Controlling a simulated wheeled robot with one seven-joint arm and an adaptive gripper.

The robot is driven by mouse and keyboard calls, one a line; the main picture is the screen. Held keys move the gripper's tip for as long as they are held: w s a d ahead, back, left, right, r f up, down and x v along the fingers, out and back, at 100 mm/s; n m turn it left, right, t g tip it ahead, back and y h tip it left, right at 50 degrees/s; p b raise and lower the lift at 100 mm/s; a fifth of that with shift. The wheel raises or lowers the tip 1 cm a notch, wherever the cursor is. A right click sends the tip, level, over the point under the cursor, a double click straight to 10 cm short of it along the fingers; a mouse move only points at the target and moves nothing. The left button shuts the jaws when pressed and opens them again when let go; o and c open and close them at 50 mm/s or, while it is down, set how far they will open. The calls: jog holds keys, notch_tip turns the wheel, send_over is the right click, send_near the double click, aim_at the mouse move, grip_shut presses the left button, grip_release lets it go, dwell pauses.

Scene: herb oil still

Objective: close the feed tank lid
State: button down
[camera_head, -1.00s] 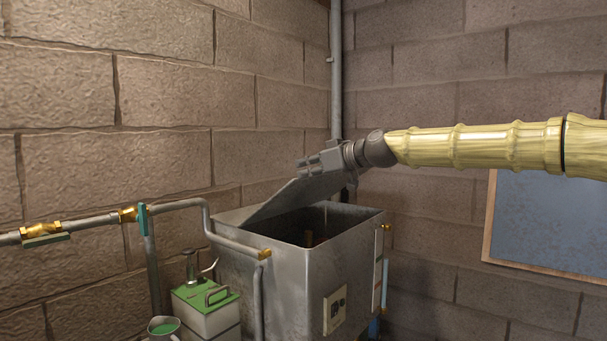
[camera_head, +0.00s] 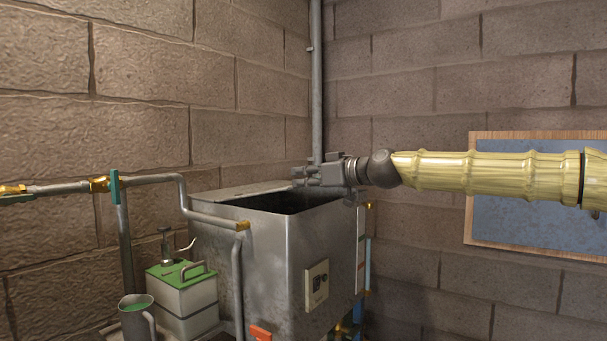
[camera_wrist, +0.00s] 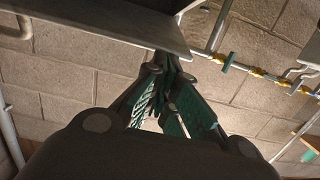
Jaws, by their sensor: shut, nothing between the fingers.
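The feed tank (camera_head: 275,250) is a grey metal box against the corner. A flat light-grey panel (camera_head: 240,191) lies across the left part of its top, and a dark opening shows to the right. I cannot tell whether this panel is the lid or a fixed part of the top; no raised lid shows. My gripper (camera_head: 302,176) is shut and empty, level, just above the tank's far rim, pointing left. In the wrist view my gripper (camera_wrist: 167,60) has its fingertips close to the edge of a grey metal plate (camera_wrist: 100,25); contact is unclear.
A pipe (camera_head: 205,215) with a brass end bends around the tank's left front corner. A green-topped white can (camera_head: 185,300) and a grey jug (camera_head: 137,318) stand at lower left. A vertical pipe (camera_head: 316,80) runs up the corner. A framed blue board (camera_head: 500,205) hangs at right.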

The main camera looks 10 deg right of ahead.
notch_tip(320, 180, down, 8)
jog(key=b, duration=0.4)
jog(key=shift+s+d, duration=0.15)
jog(key=shift+d, duration=0.25)
jog(key=shift+r, duration=0.15)
